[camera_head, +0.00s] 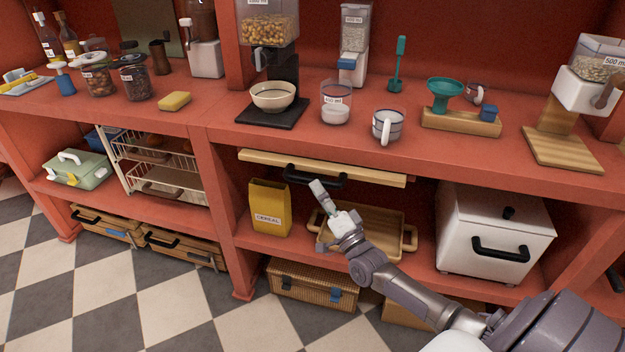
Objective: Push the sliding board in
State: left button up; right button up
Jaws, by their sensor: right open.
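The sliding board (365,172) is a light wooden panel just under the red counter, with its front edge showing past the counter's front. A black handle (316,177) is fixed at the left half of its front. My right gripper (321,193) is in front of the board, at or just below the handle's right part. It is open with nothing seen between its fingers. Whether it touches the handle I cannot tell. My left gripper is not in view.
On the counter above are a bowl (272,96), a measuring cup (336,103) and a mug (388,126). Checkered floor lies free at front left.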

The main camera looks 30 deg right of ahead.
jog(key=x, duration=0.2)
jog(key=shift+w+r, duration=0.15)
jog(key=shift+w, duration=0.15)
jog(key=shift+w+r, duration=0.1)
jog(key=shift+w, duration=0.2)
jog(key=shift+w+r, duration=0.1)
jog(key=shift+w, duration=0.05)
grip_shut()
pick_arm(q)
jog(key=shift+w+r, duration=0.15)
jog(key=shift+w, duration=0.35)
